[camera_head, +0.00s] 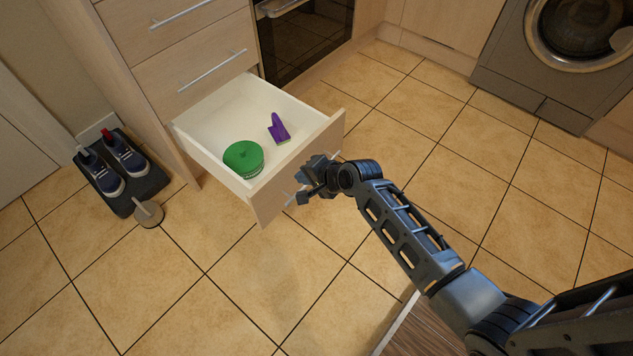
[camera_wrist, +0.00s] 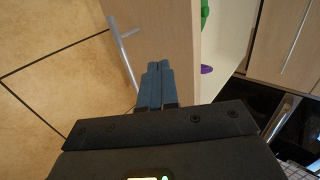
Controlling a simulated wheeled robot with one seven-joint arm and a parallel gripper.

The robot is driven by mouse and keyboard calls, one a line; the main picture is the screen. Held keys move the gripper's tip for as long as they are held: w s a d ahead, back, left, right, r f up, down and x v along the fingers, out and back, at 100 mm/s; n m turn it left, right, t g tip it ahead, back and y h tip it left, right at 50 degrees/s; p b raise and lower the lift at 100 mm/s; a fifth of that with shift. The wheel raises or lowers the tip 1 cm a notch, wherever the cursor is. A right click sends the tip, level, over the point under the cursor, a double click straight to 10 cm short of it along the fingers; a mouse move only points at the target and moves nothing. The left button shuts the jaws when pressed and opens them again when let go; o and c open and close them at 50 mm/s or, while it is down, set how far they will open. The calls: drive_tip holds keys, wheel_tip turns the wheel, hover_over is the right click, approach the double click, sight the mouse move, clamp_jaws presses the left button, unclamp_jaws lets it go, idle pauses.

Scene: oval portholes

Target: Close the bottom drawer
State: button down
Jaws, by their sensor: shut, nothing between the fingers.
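The bottom drawer (camera_head: 188,141) is pulled well out of the wooden cabinet in the head view, with a white inside and a pale wood front. A green round container (camera_head: 243,158) and a purple object (camera_head: 279,129) lie in it. My gripper (camera_head: 303,191) is at the outer face of the drawer front, beside its bar handle. In the wrist view my gripper (camera_wrist: 155,72) is shut and empty, its fingertips over the drawer front (camera_wrist: 165,30), with the handle (camera_wrist: 123,55) to the left. I cannot tell whether the fingertips touch the front.
Above are closed drawers with bar handles (camera_head: 212,71). An oven (camera_head: 304,38) stands right of the cabinet, and a washing machine (camera_head: 560,55) at the far right. Shoes (camera_head: 103,172) on a dark mat lie at the left. The tiled floor (camera_head: 460,180) is mostly clear.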

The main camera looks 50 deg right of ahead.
sight(288, 170)
drive_tip(key=shift+w+r+b, duration=0.1)
drive_tip(key=shift+w+b, duration=0.25)
drive_tip(key=shift+w, duration=1.1)
drive_tip(key=shift+w, duration=0.1)
